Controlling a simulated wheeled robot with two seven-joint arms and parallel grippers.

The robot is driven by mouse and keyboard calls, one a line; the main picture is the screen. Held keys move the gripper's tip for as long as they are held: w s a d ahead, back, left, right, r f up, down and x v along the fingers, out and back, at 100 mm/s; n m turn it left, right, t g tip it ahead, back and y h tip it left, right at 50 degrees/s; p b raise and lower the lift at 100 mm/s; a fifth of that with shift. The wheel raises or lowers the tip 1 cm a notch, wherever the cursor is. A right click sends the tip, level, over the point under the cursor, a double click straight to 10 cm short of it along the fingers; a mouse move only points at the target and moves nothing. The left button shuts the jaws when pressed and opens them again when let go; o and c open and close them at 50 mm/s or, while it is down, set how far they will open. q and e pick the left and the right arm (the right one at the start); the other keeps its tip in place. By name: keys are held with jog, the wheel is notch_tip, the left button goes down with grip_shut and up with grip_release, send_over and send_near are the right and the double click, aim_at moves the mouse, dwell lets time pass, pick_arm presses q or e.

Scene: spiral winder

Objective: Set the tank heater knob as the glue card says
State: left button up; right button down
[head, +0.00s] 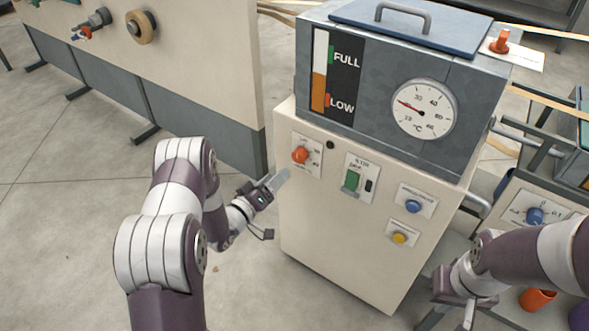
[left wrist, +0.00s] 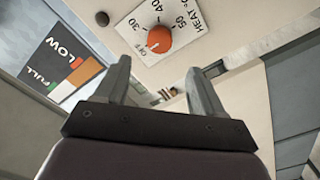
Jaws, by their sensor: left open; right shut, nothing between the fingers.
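The orange heater knob (head: 300,155) sits on a white scale plate on the cream cabinet front (head: 340,230). In the left wrist view the knob (left wrist: 158,40) is ringed by OFF, 30, 40 and 50, with HEAT beside them. Its pale mark appears turned toward OFF. My left gripper (head: 275,181) is open just below and left of the knob; in the left wrist view the open fingers (left wrist: 163,75) point toward it, apart from it. My right gripper (head: 462,312) is shut and empty at the lower right. I cannot identify the glue card.
The grey tank (head: 390,150) has a FULL/LOW gauge (head: 320,70) and a thermometer dial (head: 422,108). A green switch (head: 352,180), blue button (head: 413,206) and yellow button (head: 399,238) are right of the knob.

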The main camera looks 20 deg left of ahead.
aim_at(296, 157)
pick_arm(q)
jog(key=b+x, duration=0.1)
jog(key=x, duration=0.9)
jog(key=shift+r, duration=0.1)
jog(key=c, duration=1.1)
